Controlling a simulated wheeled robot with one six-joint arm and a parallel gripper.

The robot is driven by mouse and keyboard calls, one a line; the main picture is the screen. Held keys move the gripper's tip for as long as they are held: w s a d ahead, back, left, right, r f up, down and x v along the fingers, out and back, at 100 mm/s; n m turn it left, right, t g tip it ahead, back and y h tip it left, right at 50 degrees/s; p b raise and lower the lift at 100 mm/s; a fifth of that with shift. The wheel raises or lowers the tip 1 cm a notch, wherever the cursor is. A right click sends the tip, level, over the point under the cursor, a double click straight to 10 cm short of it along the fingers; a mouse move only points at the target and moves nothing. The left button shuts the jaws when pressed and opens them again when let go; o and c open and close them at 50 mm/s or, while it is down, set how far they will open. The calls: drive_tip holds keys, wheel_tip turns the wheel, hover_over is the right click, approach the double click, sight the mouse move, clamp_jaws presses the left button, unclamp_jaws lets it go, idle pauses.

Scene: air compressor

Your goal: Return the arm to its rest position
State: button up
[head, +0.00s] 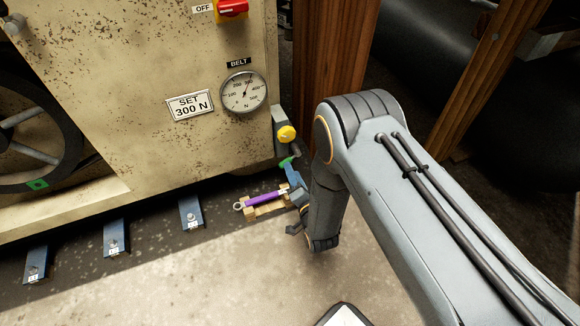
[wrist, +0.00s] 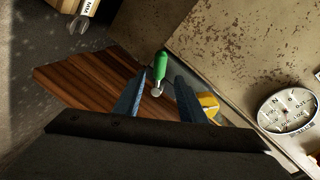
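My arm (head: 430,210) reaches in from the lower right in the head view and bends down at its elbow near the compressor's right corner. My gripper (head: 291,174) is low beside that corner, partly hidden by my arm's last links. In the wrist view its two blue fingers (wrist: 162,76) stand apart, so it looks open. A green handle (wrist: 161,64) with a grey round end shows between the fingertips, with visible gaps on both sides. I cannot tell its exact depth from the fingers.
The rusty cream compressor cabinet (head: 140,90) carries a belt gauge (head: 243,92) and a red switch (head: 232,8). A yellow knob (head: 287,133) is just above my gripper. A purple-handled tool (head: 265,199) lies on a wooden rest beside it. A wooden post (head: 330,50) stands behind.

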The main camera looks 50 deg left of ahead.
drive_tip(key=shift+d, duration=0.1)
idle(0.5)
drive_tip(key=w+d+r+n+h, duration=0.1)
drive_tip(key=w+d+r+h, duration=0.15)
drive_tip(key=w+r, duration=0.3)
drive_tip(key=w+d+r+n+h, duration=0.1)
drive_tip(key=w+d+r+h, duration=0.2)
drive_tip(key=r, duration=0.4)
drive_tip(key=w+d+r+g+h, duration=0.1)
drive_tip(key=d+r+g+h, duration=0.1)
drive_tip(key=d+r, duration=0.45)
drive_tip(key=s+d+r+n+g+h, duration=0.15)
drive_tip(key=s+d+r, duration=0.35)
drive_tip(key=d, duration=0.5)
drive_tip(key=s+d+r+n+g+h, duration=0.1)
drive_tip(key=s+d+r+g+h, duration=0.15)
drive_tip(key=s+d+r, duration=0.55)
drive_tip(key=s+d+r+n+g+h, duration=0.1)
drive_tip(key=s+d+r+n+h, duration=0.15)
drive_tip(key=d, duration=0.95)
drive_tip(key=d+r+m+p, duration=0.4)
drive_tip(key=d+r+p, duration=0.6)
drive_tip(key=r+p, duration=0.3)
drive_tip(key=d+r+m+p, duration=0.4)
drive_tip(key=d+r+p, duration=0.6)
drive_tip(key=r+p, duration=0.4)
drive_tip(key=shift+s+d+r+h+p, duration=0.3)
drive_tip(key=shift+s+p, duration=0.1)
drive_tip(key=shift+p, duration=0.2)
